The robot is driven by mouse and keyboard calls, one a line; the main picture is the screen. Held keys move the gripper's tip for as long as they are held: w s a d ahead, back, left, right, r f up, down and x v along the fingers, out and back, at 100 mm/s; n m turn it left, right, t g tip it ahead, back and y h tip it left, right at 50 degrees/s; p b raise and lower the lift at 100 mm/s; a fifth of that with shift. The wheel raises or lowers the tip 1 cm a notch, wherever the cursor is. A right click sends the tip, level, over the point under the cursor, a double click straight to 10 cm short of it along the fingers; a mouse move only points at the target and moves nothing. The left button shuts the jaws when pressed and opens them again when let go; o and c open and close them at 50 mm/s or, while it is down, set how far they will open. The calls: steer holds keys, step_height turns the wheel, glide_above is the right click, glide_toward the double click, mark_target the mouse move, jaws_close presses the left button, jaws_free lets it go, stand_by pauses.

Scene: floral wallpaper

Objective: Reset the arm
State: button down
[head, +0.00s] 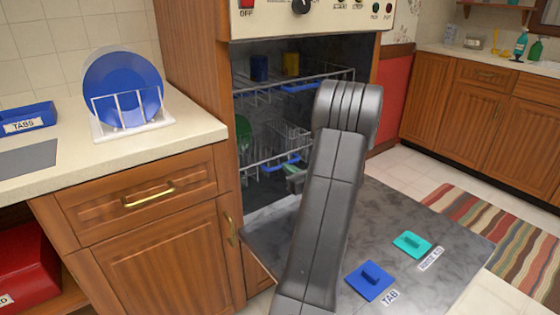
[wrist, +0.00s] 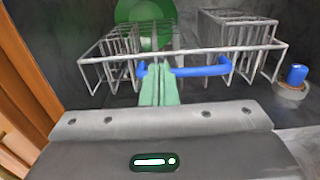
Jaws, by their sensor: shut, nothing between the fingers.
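My gripper's pale green fingers (wrist: 158,88) are shut with nothing between them. In the head view my arm reaches over the open door (head: 440,225) toward the dishwasher, and the gripper (head: 294,172) shows only partly, just left of the arm.
A green plate (wrist: 140,20) stands in the lower rack. Above is the upper rack (head: 335,73) with a blue cup (head: 259,67) and a yellow cup (head: 291,64). The door bears a blue TAB lid (head: 370,282) and a teal lid (head: 412,244). A cabinet (head: 150,255) stands left.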

mark_target(263, 150)
steer(key=shift+s+d, duration=0.4)
steer(key=shift+s, duration=0.2)
steer(key=b+x, duration=0.1)
steer(key=x, duration=1.2)
steer(key=shift+w+a+b, duration=0.2)
steer(key=shift+w+b, duration=0.05)
steer(key=shift+b, duration=0.05)
